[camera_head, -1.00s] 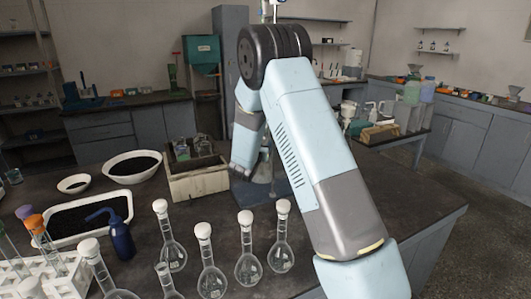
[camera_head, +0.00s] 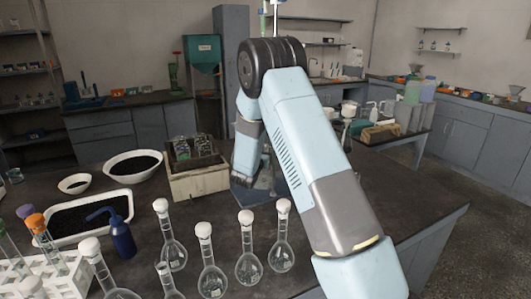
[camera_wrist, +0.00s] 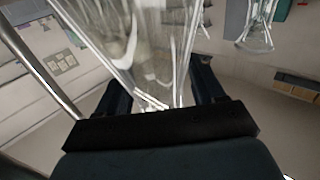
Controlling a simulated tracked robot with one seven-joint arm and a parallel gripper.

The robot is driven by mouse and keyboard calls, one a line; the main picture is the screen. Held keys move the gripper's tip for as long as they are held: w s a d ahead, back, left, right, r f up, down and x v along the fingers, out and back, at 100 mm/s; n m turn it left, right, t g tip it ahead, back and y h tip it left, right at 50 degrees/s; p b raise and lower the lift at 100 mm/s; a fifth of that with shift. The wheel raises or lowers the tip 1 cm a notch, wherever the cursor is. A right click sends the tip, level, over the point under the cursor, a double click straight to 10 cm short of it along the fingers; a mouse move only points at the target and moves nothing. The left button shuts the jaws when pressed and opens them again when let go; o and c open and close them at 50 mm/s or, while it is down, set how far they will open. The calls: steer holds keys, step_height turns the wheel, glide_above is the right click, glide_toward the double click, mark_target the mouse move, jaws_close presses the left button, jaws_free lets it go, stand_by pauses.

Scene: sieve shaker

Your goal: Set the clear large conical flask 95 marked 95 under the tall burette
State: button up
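In the wrist view, a large clear glass vessel (camera_wrist: 140,40), which looks like the conical flask, fills the space between the two dark fingers of my gripper (camera_wrist: 160,95). The fingers lie along both sides of it, and its 95 mark is not readable. In the head view my gripper and the held flask are hidden behind my arm. The top of a thin upright burette (camera_head: 275,8) shows above my arm at the top edge. A blue-grey base plate (camera_head: 252,198) shows on the bench below my wrist. A metal rod (camera_wrist: 38,65) crosses the left of the wrist view.
Several stoppered volumetric flasks (camera_head: 248,268) stand along the bench front. A wooden crate (camera_head: 200,184) with glassware is left of my wrist. A blue wash bottle (camera_head: 122,238) and dark-filled trays are farther left. Another glass flask (camera_wrist: 257,35) shows in the wrist view.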

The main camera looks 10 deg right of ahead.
steer(key=v, duration=1.2)
steer(key=s+a+r+n+g+y, duration=0.1)
steer(key=s+r+n+y, duration=0.1)
steer(key=s+r+y, duration=0.5)
steer(key=s+r+n+g+y, duration=0.2)
steer(key=s+r+y, duration=0.1)
steer(key=r, duration=0.8)
steer(key=s+d+r+n+g, duration=0.1)
steer(key=s+d+g, duration=0.2)
steer(key=s, duration=1.3)
steer(key=s+d+r+n+g, duration=0.1)
steer(key=s+d+r+g, duration=0.1)
steer(key=s, duration=1.4)
steer(key=shift+d+n+g, duration=0.4)
steer(key=shift+d+g, duration=0.3)
steer(key=shift+d, duration=0.25)
